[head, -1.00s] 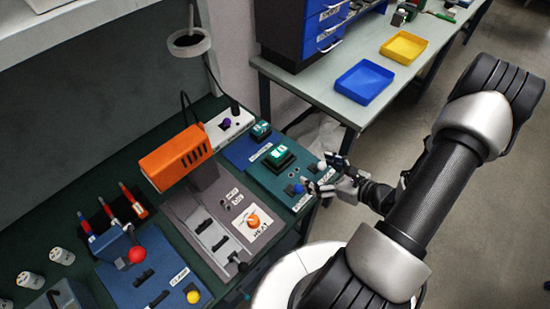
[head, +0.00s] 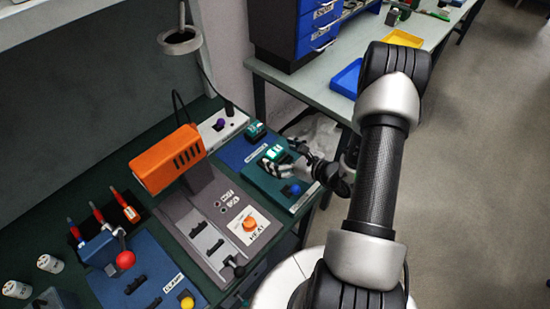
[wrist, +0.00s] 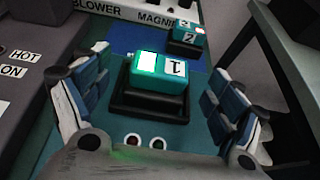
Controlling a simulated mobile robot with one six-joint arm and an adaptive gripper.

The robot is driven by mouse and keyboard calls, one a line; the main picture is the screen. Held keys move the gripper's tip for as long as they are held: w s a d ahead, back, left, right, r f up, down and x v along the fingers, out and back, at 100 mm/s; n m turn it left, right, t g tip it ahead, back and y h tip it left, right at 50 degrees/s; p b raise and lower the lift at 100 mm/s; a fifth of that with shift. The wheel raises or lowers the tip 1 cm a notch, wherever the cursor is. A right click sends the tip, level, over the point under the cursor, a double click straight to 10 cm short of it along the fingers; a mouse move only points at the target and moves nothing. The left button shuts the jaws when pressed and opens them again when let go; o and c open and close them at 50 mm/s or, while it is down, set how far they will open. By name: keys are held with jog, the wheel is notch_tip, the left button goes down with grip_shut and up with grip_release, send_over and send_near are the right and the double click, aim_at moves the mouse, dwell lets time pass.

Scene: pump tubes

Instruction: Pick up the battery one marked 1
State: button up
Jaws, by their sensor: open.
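Battery one is a teal block with a white label marked 1, seated in a black holder (wrist: 148,108) on a teal panel. In the wrist view battery one (wrist: 158,72) lies ahead, between my open fingers (wrist: 158,88), with visible gaps on both sides. Whether the fingertips reach down around it I cannot tell. In the head view battery one (head: 273,152) shows its top, and my gripper (head: 282,165) is right at it, hiding part of its right side and holder. My gripper holds nothing.
A second teal battery marked 2 (wrist: 187,36) sits just behind on a blue panel. A blue knob (head: 292,190) is in front. The orange heater head (head: 168,159) and a white strip marked BLOWER and MAGN (wrist: 130,12) stand nearby.

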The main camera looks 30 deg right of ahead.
aim_at(278, 154)
jog(key=shift+x, duration=1.5)
jog(key=shift+r, duration=0.1)
jog(key=shift+c, duration=0.3)
